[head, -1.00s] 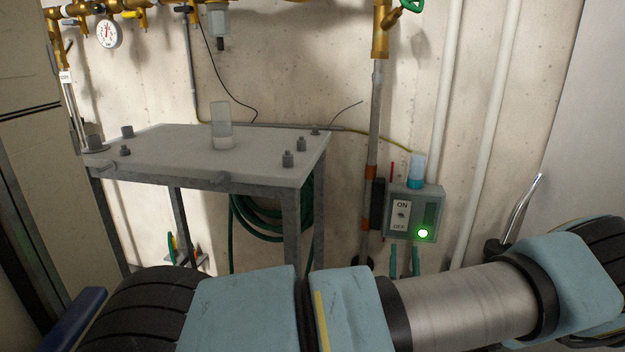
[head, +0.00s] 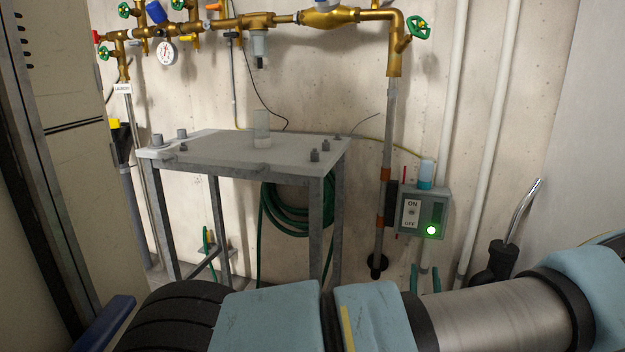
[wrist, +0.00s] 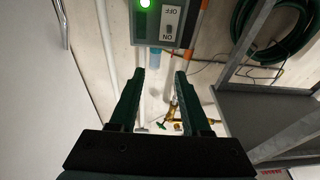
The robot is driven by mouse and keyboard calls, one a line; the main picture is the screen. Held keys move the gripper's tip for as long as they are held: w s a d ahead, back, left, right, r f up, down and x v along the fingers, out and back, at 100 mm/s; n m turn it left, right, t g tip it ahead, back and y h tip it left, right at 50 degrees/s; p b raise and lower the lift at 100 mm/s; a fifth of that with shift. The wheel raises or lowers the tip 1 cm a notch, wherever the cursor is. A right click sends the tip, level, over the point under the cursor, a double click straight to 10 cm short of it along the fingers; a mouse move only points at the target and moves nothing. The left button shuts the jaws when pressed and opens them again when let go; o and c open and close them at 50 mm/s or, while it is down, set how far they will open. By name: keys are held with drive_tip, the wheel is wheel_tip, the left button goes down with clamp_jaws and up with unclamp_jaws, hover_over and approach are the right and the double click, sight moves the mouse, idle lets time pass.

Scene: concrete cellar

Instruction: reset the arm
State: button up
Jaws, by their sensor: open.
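My gripper (wrist: 160,74) is open and empty in the wrist view, its two dark green fingers apart with nothing between the tips. In the head view only its two green fingertips (head: 425,278) show, just below the switch box and above my forearm. My arm crosses the bottom of the head view, its blue and black links hiding the gripper's body. The grey switch box (head: 438,213) has an ON/OFF switch and a lit green lamp. It appears upside down at the top of the wrist view (wrist: 146,28).
A grey metal table (head: 215,150) with a clear cylinder (head: 261,128) and several small grey fittings stands at the wall. A green hose (head: 290,225) hangs behind it. Brass pipework (head: 330,18) runs above. A tall cabinet (head: 65,150) is at left; vertical pipes (head: 487,130) are at right.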

drive_tip(key=w+a+f+n+g+y, duration=0.1)
drive_tip(key=w+a+n+g+y, duration=0.5)
drive_tip(key=a+g, duration=0.55)
drive_tip(key=s+a+r+m+g, duration=0.1)
drive_tip(key=s+a+r+g, duration=0.1)
drive_tip(key=s+a+r, duration=0.4)
drive_tip(key=s+a+r+m+g, duration=0.2)
drive_tip(key=s+a+r, duration=0.15)
drive_tip(key=a, duration=0.45)
drive_tip(key=s+a+r+m+g, duration=0.1)
drive_tip(key=s+a+r+g, duration=0.3)
drive_tip(key=a, duration=0.4)
wheel_tip(320, 180, up, 27)
drive_tip(key=s+t+p, duration=0.1)
drive_tip(key=p, duration=2.6)
drive_tip(key=shift+s+d+h, duration=0.2)
drive_tip(key=shift+s+h, duration=0.1)
drive_tip(key=shift+h, duration=0.1)
